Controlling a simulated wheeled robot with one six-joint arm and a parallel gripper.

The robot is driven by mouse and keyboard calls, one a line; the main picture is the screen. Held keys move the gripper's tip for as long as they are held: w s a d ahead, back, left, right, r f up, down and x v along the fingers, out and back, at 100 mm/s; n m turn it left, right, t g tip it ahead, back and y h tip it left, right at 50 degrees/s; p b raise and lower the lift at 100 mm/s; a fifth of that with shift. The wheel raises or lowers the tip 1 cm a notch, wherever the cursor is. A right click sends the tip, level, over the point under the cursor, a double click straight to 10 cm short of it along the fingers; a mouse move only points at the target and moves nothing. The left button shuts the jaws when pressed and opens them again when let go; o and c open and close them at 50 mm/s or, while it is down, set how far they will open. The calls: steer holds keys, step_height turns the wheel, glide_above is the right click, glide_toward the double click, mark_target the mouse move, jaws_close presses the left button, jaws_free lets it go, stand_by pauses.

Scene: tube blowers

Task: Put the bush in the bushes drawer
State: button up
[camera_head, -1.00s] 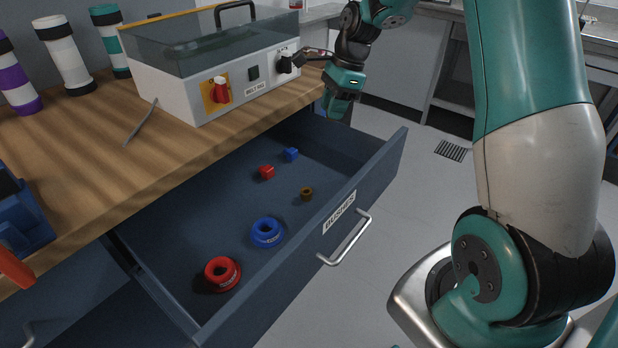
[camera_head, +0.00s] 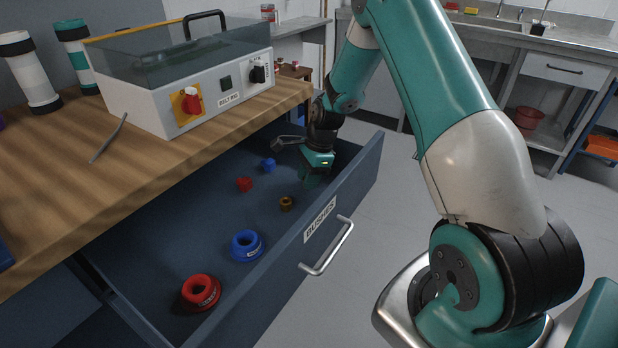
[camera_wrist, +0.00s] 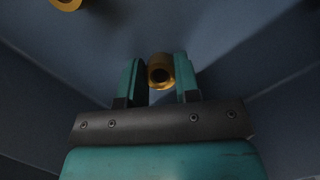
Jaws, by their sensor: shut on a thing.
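The open drawer labelled BUSHES (camera_head: 318,220) extends out from under the workbench. My gripper (camera_head: 311,180) is down inside the drawer near its far right corner. In the wrist view my gripper (camera_wrist: 160,84) is shut on a small brass-coloured bush (camera_wrist: 160,70) held between the two fingertips. In the head view that bush is hidden behind the gripper. I cannot tell whether it touches the drawer floor. Another brass bush (camera_head: 286,203) lies on the drawer floor nearby; a brass ring also shows at the top left of the wrist view (camera_wrist: 66,4).
The drawer's walls stand close around my gripper.

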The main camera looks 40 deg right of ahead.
steer(key=o, duration=0.9)
steer(key=shift+f, duration=0.1)
steer(key=shift+o, duration=0.2)
steer(key=w+p+v, duration=0.1)
steer(key=v, duration=1.1)
steer(key=s+a+r+n, duration=0.3)
steer(key=a+r+n, duration=0.2)
steer(key=a, duration=0.2)
steer(key=s+a+r+n, duration=0.6)
steer(key=s+a+n, duration=0.15)
steer(key=a, duration=0.35)
steer(key=s+a+r+n, duration=0.1)
steer(key=s+a+n, duration=0.3)
steer(key=s+n, duration=0.3)
steer(key=s+a+r+n+y, duration=0.1)
steer(key=s+a+r+n, duration=0.1)
steer(key=s+a+n, duration=0.3)
steer(key=s+n, duration=0.3)
steer(key=s, duration=0.2)
steer(key=shift+s+r+g, duration=0.2)
steer(key=shift+r+g, duration=0.1)
steer(key=shift+g, duration=0.1)
steer(key=shift+a+n, duration=0.1)
steer(key=shift+n, duration=0.15)
